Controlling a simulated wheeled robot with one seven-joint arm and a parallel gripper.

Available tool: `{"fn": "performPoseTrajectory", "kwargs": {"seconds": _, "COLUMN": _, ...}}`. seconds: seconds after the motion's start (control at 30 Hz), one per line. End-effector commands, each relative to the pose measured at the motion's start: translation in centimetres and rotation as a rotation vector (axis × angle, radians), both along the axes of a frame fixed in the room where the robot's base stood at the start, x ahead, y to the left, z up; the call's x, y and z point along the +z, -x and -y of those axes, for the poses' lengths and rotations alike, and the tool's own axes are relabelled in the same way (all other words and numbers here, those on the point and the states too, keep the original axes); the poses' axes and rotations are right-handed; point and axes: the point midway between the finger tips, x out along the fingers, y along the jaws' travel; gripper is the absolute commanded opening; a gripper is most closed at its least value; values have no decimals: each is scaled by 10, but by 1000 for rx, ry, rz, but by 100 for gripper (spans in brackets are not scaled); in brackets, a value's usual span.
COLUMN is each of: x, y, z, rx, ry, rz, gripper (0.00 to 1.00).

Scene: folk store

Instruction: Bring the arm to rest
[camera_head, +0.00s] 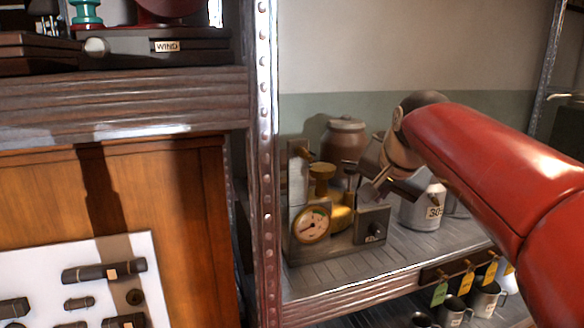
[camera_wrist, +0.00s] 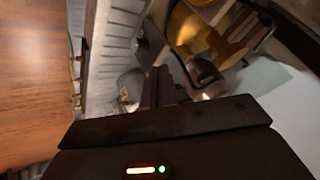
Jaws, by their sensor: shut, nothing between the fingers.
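My red arm reaches in from the right in the head view. My gripper (camera_head: 372,190) is at the shelf, in front of the machine with a round dial gauge (camera_head: 311,225) and a yellow valve body (camera_head: 341,217). In the wrist view my gripper (camera_wrist: 158,80) has its dark fingers together with nothing between them. A brass-coloured part (camera_wrist: 200,38) of the machine shows just beyond the fingers, to their right. I cannot tell whether the fingertips touch the machine.
A brown jar (camera_head: 344,143) and a white numbered can (camera_head: 424,205) stand on the shelf (camera_head: 350,275). A metal upright (camera_head: 265,160) borders it on the left. A wooden cabinet (camera_head: 165,190) stands at the left.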

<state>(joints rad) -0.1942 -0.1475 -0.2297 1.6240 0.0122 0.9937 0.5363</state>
Motion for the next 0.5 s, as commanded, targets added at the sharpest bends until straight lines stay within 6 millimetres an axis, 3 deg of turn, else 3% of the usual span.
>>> {"fn": "performPoseTrajectory", "kwargs": {"seconds": 0.03, "x": -16, "y": 32, "z": 0, "rx": 50, "ry": 24, "rz": -20, "gripper": 0}}
{"fn": "performPoseTrajectory", "kwargs": {"seconds": 0.1, "x": -40, "y": 69, "z": -4, "rx": 129, "ry": 69, "rz": -43, "gripper": 0}}
{"fn": "performPoseTrajectory", "kwargs": {"seconds": 0.3, "x": -119, "y": 169, "z": -16, "rx": 338, "ry": 216, "rz": -107, "gripper": 0}}
{"fn": "performPoseTrajectory", "kwargs": {"seconds": 0.4, "x": -153, "y": 203, "z": -20, "rx": 412, "ry": 276, "rz": -135, "gripper": 0}}
{"fn": "performPoseTrajectory", "kwargs": {"seconds": 0.5, "x": -176, "y": 224, "z": -22, "rx": 459, "ry": 316, "rz": -154, "gripper": 0}}
